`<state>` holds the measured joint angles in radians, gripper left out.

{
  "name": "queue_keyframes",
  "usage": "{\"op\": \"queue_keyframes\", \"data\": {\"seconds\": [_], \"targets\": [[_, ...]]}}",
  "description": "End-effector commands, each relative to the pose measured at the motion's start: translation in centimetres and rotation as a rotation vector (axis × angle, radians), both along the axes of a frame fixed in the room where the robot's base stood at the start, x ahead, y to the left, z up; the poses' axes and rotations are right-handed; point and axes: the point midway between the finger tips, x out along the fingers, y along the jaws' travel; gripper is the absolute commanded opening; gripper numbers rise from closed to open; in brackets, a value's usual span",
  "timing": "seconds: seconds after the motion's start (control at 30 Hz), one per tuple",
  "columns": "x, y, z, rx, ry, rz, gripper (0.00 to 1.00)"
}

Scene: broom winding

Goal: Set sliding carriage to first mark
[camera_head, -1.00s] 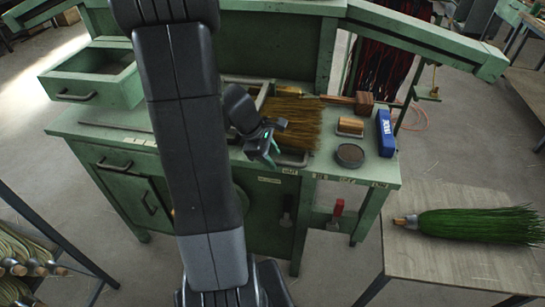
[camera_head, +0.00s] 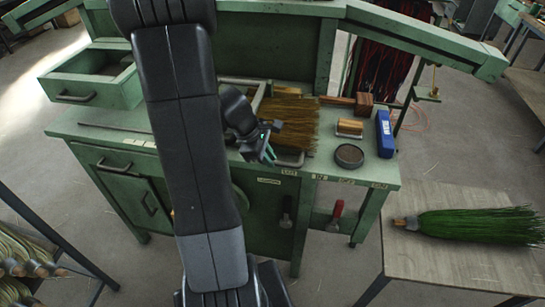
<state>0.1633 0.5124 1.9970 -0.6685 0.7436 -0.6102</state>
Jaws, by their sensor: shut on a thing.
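The sliding carriage (camera_head: 290,161) is a metal-framed tray on the green workbench, with brown broom bristles (camera_head: 295,118) lying across it. My gripper (camera_head: 267,153) is at the carriage's front left part and is shut on it; the exact grip point is small and partly hidden by the fingers. My arm hides the bench left of the carriage.
An open green drawer box (camera_head: 92,78) is at left. A green broom (camera_head: 475,226) lies on the side table.

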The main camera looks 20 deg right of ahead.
Motion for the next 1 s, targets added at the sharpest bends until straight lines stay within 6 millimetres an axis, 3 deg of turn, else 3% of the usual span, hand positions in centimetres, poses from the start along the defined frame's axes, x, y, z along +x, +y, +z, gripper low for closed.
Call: {"op": "queue_keyframes", "data": {"seconds": [0.17,0.7,1.0], "targets": [[1.9,2.9,0.1,0.001,-0.003,0.009,0.00],[9.6,15.6,0.2,0.001,-0.003,0.008,0.00],[13.3,21.6,0.2,0.002,-0.004,0.005,0.00]]}}
